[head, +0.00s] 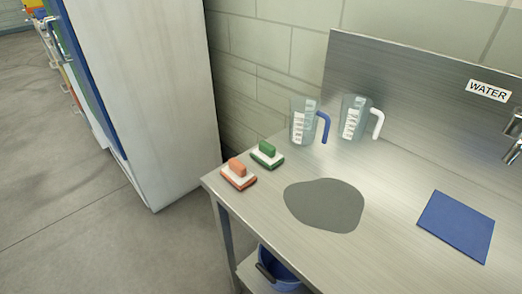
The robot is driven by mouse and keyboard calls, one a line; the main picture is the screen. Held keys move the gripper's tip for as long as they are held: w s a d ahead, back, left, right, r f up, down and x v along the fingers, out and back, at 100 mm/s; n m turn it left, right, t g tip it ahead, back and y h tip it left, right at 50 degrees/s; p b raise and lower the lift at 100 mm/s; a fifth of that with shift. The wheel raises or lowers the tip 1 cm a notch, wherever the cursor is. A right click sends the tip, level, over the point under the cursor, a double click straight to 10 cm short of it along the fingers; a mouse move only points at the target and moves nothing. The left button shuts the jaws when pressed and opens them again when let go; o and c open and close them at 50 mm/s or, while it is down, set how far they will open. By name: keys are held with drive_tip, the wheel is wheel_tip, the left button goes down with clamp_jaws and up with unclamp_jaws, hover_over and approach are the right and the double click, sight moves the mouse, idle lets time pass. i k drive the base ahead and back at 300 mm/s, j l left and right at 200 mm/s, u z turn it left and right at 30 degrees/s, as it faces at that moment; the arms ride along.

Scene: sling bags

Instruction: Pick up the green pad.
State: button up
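The green pad (267,154) has a green block handle on a white plate with a green underside. It lies on the steel table (259,231) near its left end, close to the wall. An orange pad (238,174) of the same shape lies just in front of it and to the left, near the table's left edge. The two pads are close together but look apart. My gripper is not in view.
Two clear measuring jugs, one with a blue handle (304,121) and one with a white handle (354,118), stand behind the pads. A grey patch (324,205) and a blue mat (457,226) lie to the right. A tall cabinet (146,90) stands left. A blue bucket (281,270) sits below.

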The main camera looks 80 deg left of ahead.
sight(266, 153)
drive_tip(key=u, duration=2.35)
drive_tip(key=z, duration=0.45)
